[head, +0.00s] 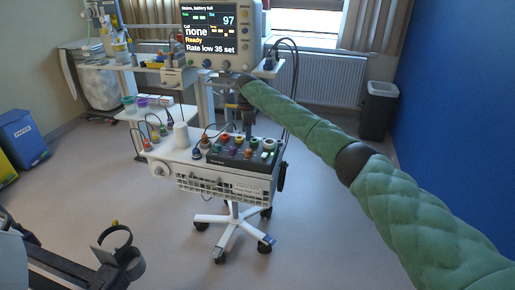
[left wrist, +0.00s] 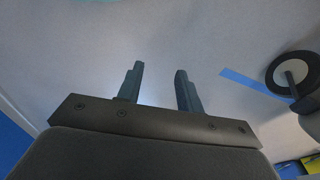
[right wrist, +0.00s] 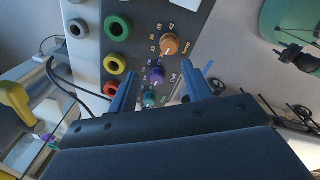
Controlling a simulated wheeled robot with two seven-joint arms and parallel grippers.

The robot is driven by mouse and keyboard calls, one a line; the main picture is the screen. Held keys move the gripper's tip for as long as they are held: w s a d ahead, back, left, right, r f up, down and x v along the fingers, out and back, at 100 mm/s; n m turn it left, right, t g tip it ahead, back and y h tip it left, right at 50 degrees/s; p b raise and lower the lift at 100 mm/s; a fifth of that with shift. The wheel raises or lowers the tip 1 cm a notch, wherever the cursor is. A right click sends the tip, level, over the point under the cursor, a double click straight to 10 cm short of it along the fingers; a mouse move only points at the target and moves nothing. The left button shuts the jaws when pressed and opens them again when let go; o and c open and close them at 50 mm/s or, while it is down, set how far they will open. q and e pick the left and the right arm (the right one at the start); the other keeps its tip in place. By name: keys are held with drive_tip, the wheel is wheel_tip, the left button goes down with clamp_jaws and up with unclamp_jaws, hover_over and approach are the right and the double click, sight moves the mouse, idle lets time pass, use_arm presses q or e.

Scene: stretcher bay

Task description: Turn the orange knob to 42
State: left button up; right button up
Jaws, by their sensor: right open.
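The orange knob (right wrist: 170,44) is on a grey control panel (right wrist: 191,12), beside the word Temp, with small figures around one side. Its pointer setting is too small to read. A purple knob (right wrist: 156,75) marked Cuff and a teal knob (right wrist: 149,98) sit in line with it. My right gripper (right wrist: 163,74) is open; in the picture its fingertips lie either side of the purple knob, with the orange knob beyond them. In the head view my right gripper (head: 247,125) hangs above the panel on the trolley. My left gripper (left wrist: 160,75) is open and empty, away from the trolley.
Green, yellow and red sockets (right wrist: 118,27) line the panel beside the knobs. A monitor (head: 222,35) reading 97 stands behind the trolley. The trolley has a wire basket (head: 225,186) and a wheeled base (head: 229,222). Open floor lies in front and to the left.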

sight(248, 150)
drive_tip(key=shift+s+d+n+g, duration=0.35)
drive_tip(key=shift+s+n, duration=0.2)
drive_tip(key=shift+n, duration=0.55)
drive_tip(key=shift+f+n, duration=0.1)
drive_tip(key=shift+n, duration=0.2)
use_arm(q)
wheel_tip(248, 150, down, 7)
drive_tip(key=s+a+p, duration=0.2)
drive_tip(key=p, duration=0.1)
use_arm(e)
drive_tip(key=shift+f, duration=3.85)
use_arm(q)
drive_tip(key=shift+r, duration=0.1)
use_arm(e)
drive_tip(key=c, duration=1)
drive_tip(key=shift+o, duration=0.2)
